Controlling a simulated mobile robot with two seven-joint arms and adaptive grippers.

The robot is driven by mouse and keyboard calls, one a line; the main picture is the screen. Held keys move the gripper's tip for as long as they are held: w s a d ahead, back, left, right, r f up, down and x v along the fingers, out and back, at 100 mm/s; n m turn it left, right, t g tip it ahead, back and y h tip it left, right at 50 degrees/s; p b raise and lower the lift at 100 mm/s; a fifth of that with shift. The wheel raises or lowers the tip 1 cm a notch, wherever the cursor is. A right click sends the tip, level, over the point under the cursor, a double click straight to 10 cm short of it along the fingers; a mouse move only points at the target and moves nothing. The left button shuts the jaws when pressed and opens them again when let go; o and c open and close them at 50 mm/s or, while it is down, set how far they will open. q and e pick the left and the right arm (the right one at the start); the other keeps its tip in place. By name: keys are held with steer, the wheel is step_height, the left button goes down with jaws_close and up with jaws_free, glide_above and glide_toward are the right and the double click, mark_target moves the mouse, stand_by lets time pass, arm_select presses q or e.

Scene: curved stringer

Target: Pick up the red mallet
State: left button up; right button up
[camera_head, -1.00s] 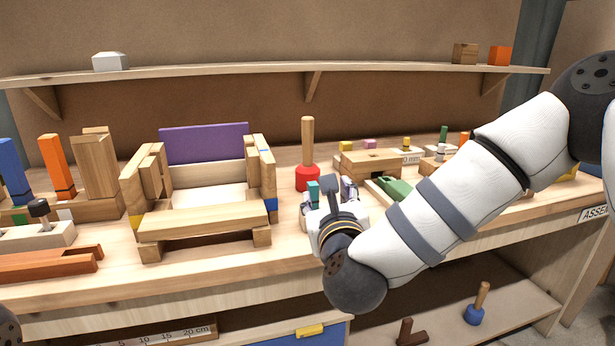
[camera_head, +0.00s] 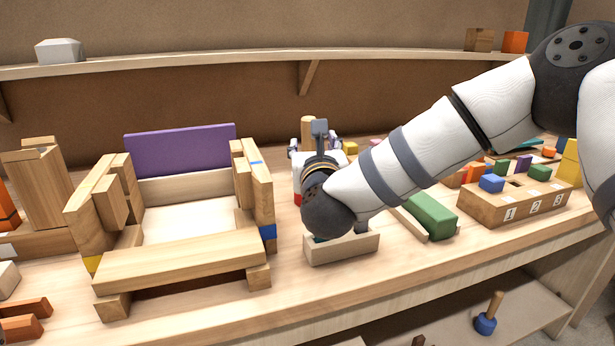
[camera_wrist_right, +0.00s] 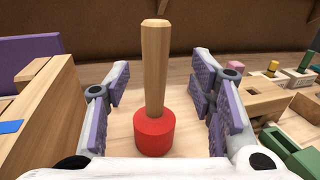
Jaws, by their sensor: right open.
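The red mallet stands upright on the bench, its round red head (camera_wrist_right: 154,132) down and its wooden handle (camera_wrist_right: 155,65) pointing up. In the head view only the top of the handle (camera_head: 308,130) and a sliver of red show, because my right gripper covers the rest. My right gripper (camera_wrist_right: 160,92) is open, with a purple-padded finger on each side of the handle and visible gaps between. In the head view my right gripper (camera_head: 318,143) is at the mallet, on the near side of it. My left gripper is not in view.
A wooden frame with a purple panel (camera_head: 180,149) stands close left of the mallet. A wooden tray (camera_head: 342,248) lies in front of my right gripper. A green block (camera_head: 431,216) and a numbered block holder (camera_head: 512,205) stand to the right. A shelf (camera_head: 240,60) runs behind.

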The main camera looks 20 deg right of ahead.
mark_target(309, 135)
steer(key=x, duration=0.6)
steer(key=shift+w+a, duration=0.15)
steer(key=shift+w, duration=0.1)
steer(key=shift+r, duration=0.1)
jaws_close()
